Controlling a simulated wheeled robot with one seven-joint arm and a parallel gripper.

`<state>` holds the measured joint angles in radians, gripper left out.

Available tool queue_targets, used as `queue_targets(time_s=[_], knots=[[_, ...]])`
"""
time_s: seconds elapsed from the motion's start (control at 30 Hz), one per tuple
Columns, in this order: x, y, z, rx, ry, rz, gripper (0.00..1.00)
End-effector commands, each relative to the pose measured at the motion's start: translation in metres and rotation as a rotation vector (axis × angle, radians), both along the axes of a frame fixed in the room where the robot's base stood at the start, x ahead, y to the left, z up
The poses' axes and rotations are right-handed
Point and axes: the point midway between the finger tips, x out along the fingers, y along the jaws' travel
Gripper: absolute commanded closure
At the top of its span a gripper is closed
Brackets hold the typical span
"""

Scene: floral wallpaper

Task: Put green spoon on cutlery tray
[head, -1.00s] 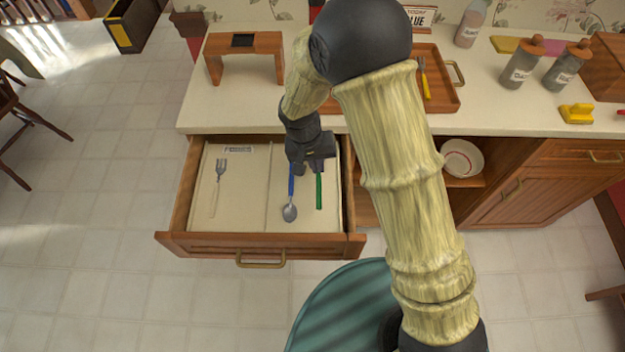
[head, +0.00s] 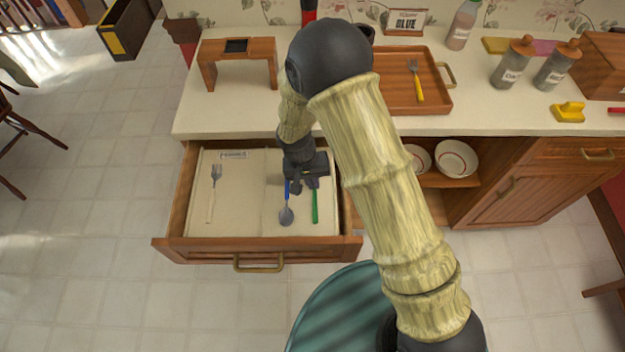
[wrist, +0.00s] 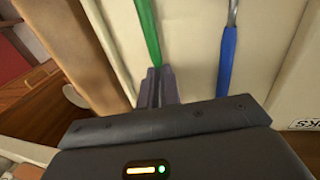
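The green spoon (head: 315,208) lies in the right compartment of the open drawer. Its green handle also shows in the wrist view (wrist: 147,32), pointing away from my gripper; its head is hidden. My gripper (head: 309,184) is low in the drawer. In the wrist view its fingers (wrist: 159,72) are close together where the visible green handle ends, and look shut on the spoon. The wooden tray (head: 402,101) with a brass handle stands on the counter at the back right, and a yellow-handled fork (head: 416,82) lies in it.
A blue-handled spoon (head: 286,214) lies just left of the green one. A fork (head: 213,190) is in the drawer's left compartment (head: 235,205). A wooden stand (head: 238,48) is on the counter. Bowls (head: 456,158) sit on the shelf below. Bottles (head: 512,64) stand right of the tray.

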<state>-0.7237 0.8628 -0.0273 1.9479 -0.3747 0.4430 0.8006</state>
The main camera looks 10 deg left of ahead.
Motion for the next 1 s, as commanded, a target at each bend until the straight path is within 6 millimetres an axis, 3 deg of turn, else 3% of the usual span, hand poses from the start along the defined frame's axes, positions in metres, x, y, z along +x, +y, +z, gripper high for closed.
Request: queue_targets(time_s=[0.17,0.3,0.77,1.0], knots=[[0.000,0.000,-0.003,0.000,0.001,0.000,1.00],[0.000,0.000,-0.003,0.000,0.001,0.000,0.73],[-0.001,0.001,-0.001,0.002,0.001,0.002,0.73],[-0.001,0.006,0.022,0.004,-0.002,0.001,0.73]])
